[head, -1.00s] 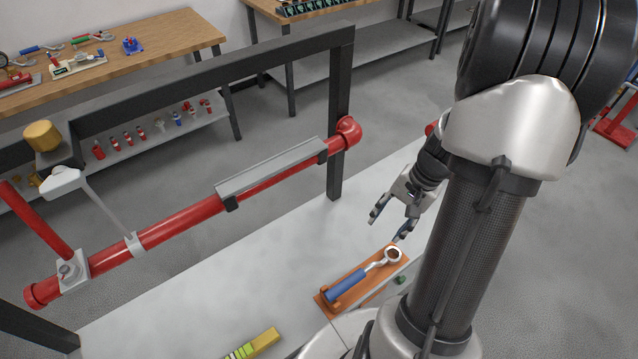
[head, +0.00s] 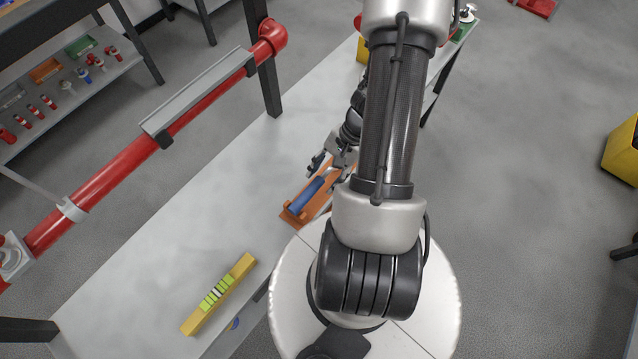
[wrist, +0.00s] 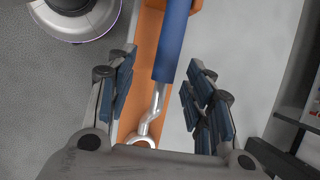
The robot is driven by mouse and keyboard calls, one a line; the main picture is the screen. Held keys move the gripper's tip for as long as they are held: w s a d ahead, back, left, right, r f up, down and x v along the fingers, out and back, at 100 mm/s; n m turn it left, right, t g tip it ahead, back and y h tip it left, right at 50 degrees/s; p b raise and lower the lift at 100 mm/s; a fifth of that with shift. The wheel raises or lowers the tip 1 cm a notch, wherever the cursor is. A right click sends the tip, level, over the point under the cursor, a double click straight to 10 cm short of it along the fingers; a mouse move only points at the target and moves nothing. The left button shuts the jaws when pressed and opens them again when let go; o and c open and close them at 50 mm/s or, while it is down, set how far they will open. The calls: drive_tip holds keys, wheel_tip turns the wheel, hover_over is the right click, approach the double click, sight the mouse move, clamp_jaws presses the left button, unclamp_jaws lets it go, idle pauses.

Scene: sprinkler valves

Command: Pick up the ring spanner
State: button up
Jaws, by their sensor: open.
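The ring spanner has a blue handle (head: 307,195) and lies in an orange tray (head: 289,216) on the grey bench. In the wrist view the spanner (wrist: 172,45) runs down between my fingers, its silver shank and ring end toward the palm, over the orange tray (wrist: 150,75). My gripper (wrist: 158,95) is open, with one finger pair on each side of the spanner and gaps to both. In the head view my gripper (head: 330,163) is over the far end of the tray, and my arm hides the spanner's ring end.
A yellow level-like block (head: 243,266) with green marks lies on the bench (head: 150,250) to the front left. A red pipe (head: 110,180) with a grey channel runs above the bench at left. The bench between pipe and tray is clear.

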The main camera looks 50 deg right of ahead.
sight(318, 182)
drive_tip(key=x, duration=0.1)
drive_tip(key=b+x, duration=0.1)
drive_tip(key=x, duration=0.1)
drive_tip(key=b+x, duration=0.1)
drive_tip(key=x, duration=0.1)
drive_tip(key=shift+w+a+f, duration=0.1)
drive_tip(key=shift+w, duration=0.25)
drive_tip(key=shift+c, duration=0.5)
clamp_jaws()
